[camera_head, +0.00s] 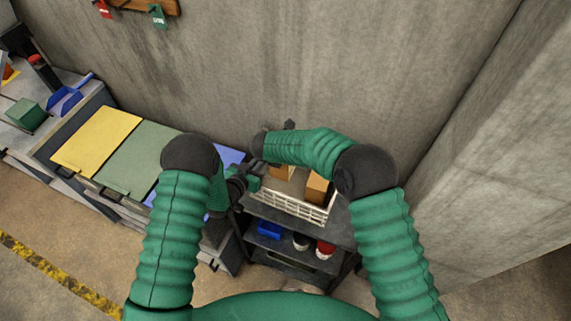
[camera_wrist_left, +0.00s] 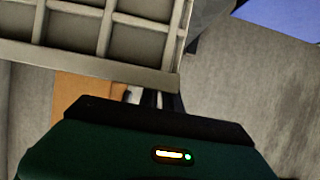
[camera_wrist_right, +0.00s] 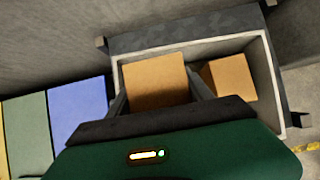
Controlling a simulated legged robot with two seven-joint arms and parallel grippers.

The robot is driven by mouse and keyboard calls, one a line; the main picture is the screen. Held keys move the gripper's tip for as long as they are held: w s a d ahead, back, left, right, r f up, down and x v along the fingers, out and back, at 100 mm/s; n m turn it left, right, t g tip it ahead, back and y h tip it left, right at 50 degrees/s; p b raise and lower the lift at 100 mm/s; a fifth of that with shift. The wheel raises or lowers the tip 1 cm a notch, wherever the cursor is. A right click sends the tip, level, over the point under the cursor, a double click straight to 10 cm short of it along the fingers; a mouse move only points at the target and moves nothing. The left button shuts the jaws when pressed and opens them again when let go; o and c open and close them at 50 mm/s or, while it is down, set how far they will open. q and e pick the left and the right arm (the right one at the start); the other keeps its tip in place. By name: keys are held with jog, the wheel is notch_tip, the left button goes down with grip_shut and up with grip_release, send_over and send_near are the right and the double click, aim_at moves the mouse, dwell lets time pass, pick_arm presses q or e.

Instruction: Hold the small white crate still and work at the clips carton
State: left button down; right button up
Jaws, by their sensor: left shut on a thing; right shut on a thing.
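The small white crate (camera_head: 291,207) stands on the top of a dark shelf unit. It also shows in the left wrist view (camera_wrist_left: 95,62) and the right wrist view (camera_wrist_right: 272,75). My left gripper (camera_wrist_left: 160,99) is shut on the crate's wall near a corner. My right gripper (camera_wrist_right: 160,93) is shut on a brown carton (camera_wrist_right: 154,80) in the crate, one finger on each side. A second brown carton (camera_wrist_right: 229,77) lies beside it and also shows in the head view (camera_head: 317,187). No label is readable, so I cannot tell which is the clips carton. My right arm partly covers the crate in the head view.
A concrete wall rises close behind the crate. A bench with yellow (camera_head: 97,141), green (camera_head: 140,158) and blue panels stands at the left. A blue bin (camera_head: 269,230) and red and white containers (camera_head: 325,248) sit on the lower shelf.

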jog(key=shift+r, duration=0.4)
pick_arm(q)
jog(key=c, duration=1.5)
grip_release()
jog(key=v, duration=1.1)
jog(key=shift+s+a+r, duration=0.1)
jog(key=shift+s+a, duration=0.1)
jog(key=shift+s, duration=0.15)
pick_arm(e)
jog(key=shift+w, duration=0.1)
